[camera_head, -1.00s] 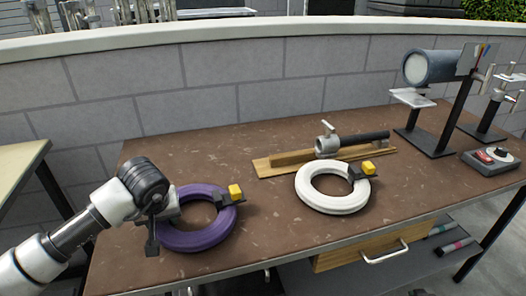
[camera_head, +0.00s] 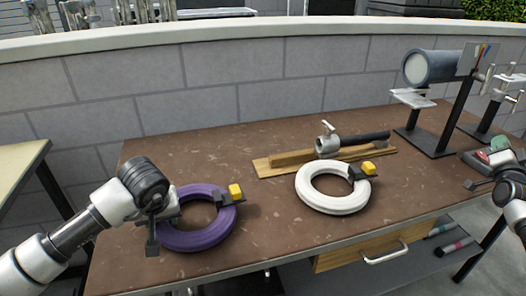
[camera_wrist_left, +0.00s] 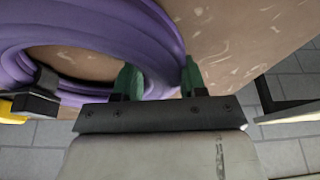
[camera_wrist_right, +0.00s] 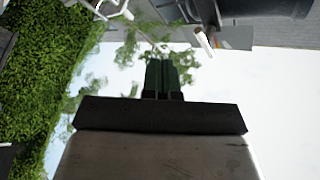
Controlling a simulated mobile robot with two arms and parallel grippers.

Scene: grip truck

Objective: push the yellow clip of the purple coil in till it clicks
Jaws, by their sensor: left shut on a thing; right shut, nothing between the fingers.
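The purple coil (camera_head: 197,239) lies flat on the brown table at the left. Its yellow clip (camera_head: 235,192) sits in a dark housing on the coil's right side; in the left wrist view the yellow clip (camera_wrist_left: 12,118) is partly cut off at the left edge. My left gripper (camera_head: 165,214) is shut on the coil's left side; in the left wrist view its green fingertips (camera_wrist_left: 160,82) straddle the purple ring (camera_wrist_left: 150,40). My right gripper (camera_head: 481,184) is at the right edge of the head view, far from the coil. Its green fingers (camera_wrist_right: 162,75) are together and empty.
A white coil (camera_head: 333,206) with its own yellow clip (camera_head: 368,167) lies right of the purple one. Behind it is a wooden board (camera_head: 275,164) with a metal clamp. A stand with a grey cylinder (camera_head: 432,67) is at the back right. Bare table separates the two coils.

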